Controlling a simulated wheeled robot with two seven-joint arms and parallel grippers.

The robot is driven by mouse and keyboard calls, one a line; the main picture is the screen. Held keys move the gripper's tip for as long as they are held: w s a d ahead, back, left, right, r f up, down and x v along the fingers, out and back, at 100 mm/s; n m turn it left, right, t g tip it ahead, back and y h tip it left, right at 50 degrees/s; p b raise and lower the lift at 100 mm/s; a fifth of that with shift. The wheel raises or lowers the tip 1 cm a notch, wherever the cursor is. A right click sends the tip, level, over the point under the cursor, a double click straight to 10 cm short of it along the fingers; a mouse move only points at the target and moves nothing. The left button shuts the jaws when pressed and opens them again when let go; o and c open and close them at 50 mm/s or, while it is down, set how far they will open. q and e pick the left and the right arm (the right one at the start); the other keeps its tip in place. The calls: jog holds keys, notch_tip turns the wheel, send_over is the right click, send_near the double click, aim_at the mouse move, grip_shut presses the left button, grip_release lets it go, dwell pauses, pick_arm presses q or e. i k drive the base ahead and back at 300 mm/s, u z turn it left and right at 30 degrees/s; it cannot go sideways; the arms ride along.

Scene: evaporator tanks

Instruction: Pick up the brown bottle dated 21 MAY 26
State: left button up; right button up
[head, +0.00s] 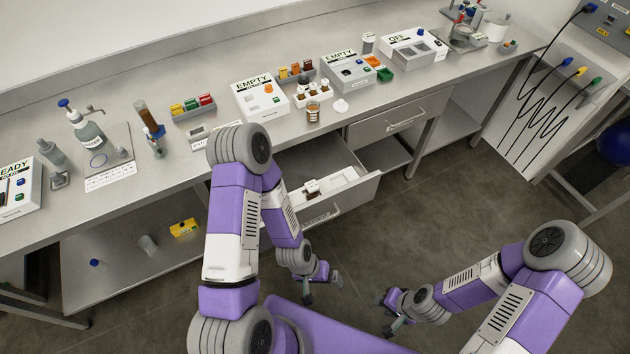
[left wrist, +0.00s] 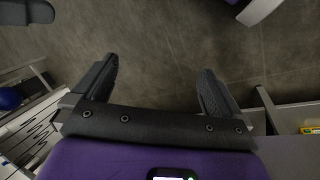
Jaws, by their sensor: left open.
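A brown bottle (head: 313,112) with a pale label stands open near the bench's front edge, and a white round lid (head: 341,106) lies beside it. Several small brown bottles with white caps stand in a white rack (head: 299,101) just behind it. The dates on their labels are too small to read. My left gripper (head: 322,288) is open and empty, low over the floor in front of the bench, well away from the bottles. In the left wrist view its two fingers (left wrist: 155,80) are apart with only floor between them. My right gripper (head: 386,315) is low at the right, open and empty.
An open drawer (head: 345,199) juts out below the bottles, with white items inside. White boxes marked EMPTY (head: 261,100) and OFF (head: 413,47) and a coloured block rack (head: 193,107) stand on the bench. The floor before the bench is clear.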

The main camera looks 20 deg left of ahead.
aim_at(312, 188)
jog(key=z, duration=1.35)
jog(key=i, duration=0.6)
jog(key=u, duration=2.6)
